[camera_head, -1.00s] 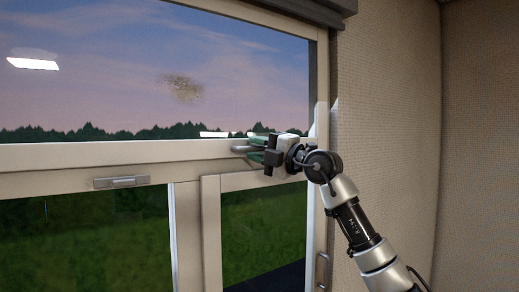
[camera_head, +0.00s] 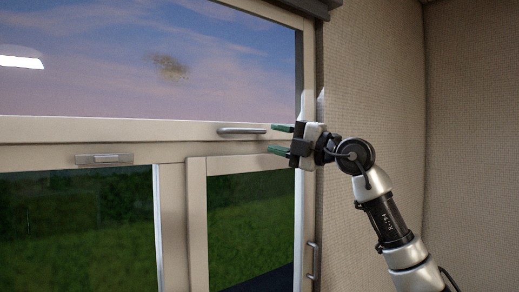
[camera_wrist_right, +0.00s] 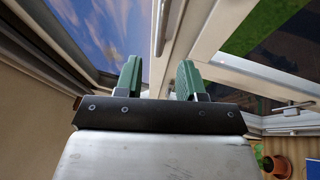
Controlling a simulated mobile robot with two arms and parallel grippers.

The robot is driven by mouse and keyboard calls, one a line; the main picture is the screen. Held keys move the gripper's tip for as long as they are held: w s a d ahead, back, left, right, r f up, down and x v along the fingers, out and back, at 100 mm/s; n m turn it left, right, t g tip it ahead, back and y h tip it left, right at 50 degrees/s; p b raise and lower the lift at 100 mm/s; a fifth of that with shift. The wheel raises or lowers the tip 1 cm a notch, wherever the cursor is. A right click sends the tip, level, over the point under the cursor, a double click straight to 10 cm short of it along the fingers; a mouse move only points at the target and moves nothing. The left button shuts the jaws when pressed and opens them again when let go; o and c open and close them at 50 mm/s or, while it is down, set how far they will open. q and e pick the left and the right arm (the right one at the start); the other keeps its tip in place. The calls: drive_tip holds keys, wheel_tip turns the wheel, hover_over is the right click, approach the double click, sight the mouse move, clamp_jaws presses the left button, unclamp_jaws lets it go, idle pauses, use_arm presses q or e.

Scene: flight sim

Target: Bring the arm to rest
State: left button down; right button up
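My right gripper (camera_head: 279,139) is open and empty, with its two green fingers spread apart, one above the other. It is in front of the window frame's right side, just right of the grey bar handle (camera_head: 242,130) and apart from it. In the right wrist view the gripper's fingers (camera_wrist_right: 160,80) also stand apart with nothing between them. My right arm comes in from the lower right. My left gripper is not in view.
The large window (camera_head: 120,60) with a cream frame fills the left. A small latch (camera_head: 104,159) and a vertical handle (camera_head: 311,262) sit on the frame. A beige wall (camera_head: 370,70) stands at right. A potted plant (camera_wrist_right: 276,165) shows in the wrist view.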

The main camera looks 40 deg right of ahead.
drive_tip(key=shift+s+d+f, duration=0.15)
drive_tip(key=shift+s+d, duration=0.05)
drive_tip(key=shift+s, duration=0.5)
